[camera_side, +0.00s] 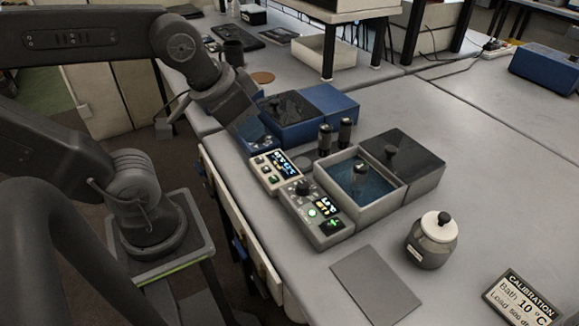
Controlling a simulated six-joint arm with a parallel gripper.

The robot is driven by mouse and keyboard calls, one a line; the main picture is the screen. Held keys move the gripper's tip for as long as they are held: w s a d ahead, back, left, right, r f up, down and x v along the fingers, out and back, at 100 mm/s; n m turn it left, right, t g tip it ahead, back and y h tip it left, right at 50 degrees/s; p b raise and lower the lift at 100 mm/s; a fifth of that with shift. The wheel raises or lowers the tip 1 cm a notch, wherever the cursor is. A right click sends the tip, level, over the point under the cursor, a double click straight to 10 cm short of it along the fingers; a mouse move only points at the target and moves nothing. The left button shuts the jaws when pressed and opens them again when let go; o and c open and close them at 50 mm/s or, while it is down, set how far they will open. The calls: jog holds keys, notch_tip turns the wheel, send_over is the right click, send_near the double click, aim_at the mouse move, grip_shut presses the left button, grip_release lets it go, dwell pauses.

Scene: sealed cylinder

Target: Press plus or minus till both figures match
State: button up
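Two control boxes sit near the table's front edge. The farther one (273,171) has a lit display with bluish-white figures and small buttons. The nearer one (314,212) has a dark knob, a round lit button, yellowish figures on a small display and a green plus mark (333,225). The figures are too small to read. My gripper (256,138) points down just behind the farther box, in front of a blue box. Its fingertips are dark and hard to make out, so I cannot tell whether it is open or touching anything.
An open bath of blue liquid (346,201) with a dark-topped cylinder (360,172) stands right of the boxes, beside a dark-lidded box (418,150). A white-lidded jar (432,241), a grey pad (376,284) and a calibration card (522,300) reading "Bath 10 °C" lie nearer.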

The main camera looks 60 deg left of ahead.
grip_shut()
dwell(1.3)
